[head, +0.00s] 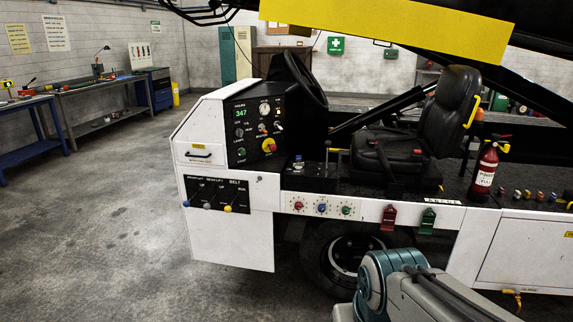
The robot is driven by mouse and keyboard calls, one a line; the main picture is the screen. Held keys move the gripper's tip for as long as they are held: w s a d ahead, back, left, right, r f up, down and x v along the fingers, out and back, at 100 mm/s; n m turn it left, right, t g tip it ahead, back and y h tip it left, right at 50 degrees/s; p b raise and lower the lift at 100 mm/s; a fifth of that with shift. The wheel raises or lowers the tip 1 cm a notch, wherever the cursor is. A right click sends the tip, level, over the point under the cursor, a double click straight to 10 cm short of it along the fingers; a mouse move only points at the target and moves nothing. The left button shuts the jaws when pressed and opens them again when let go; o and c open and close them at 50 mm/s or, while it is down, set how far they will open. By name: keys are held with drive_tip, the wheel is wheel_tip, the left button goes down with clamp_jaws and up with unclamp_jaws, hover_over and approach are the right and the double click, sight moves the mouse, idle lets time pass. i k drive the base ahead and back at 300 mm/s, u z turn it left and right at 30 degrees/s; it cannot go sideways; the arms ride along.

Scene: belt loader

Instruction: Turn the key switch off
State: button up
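The dark dashboard panel (251,130) of the belt loader faces me left of centre. It carries a green hours readout of 347, a round gauge, a yellow disc with a red button (268,145) and several small knobs and switches. The key switch is probably among these small controls, but they are too small to tell which one it is or how it is turned. My arm (395,290) shows at the bottom right, in front of the front wheel. My gripper is not in view.
A steering wheel (303,80) and black seat (448,112) stand right of the panel. A lower lever panel (218,193) is on the white body. A red fire extinguisher (485,170) stands at right. A yellow-sided boom (390,25) crosses above. The floor at left is clear.

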sight(299, 166)
drive_tip(key=u, duration=0.45)
drive_tip(key=i, duration=1.65)
drive_tip(key=z, duration=0.35)
drive_tip(key=i, duration=1.1)
drive_tip(key=z, duration=0.6)
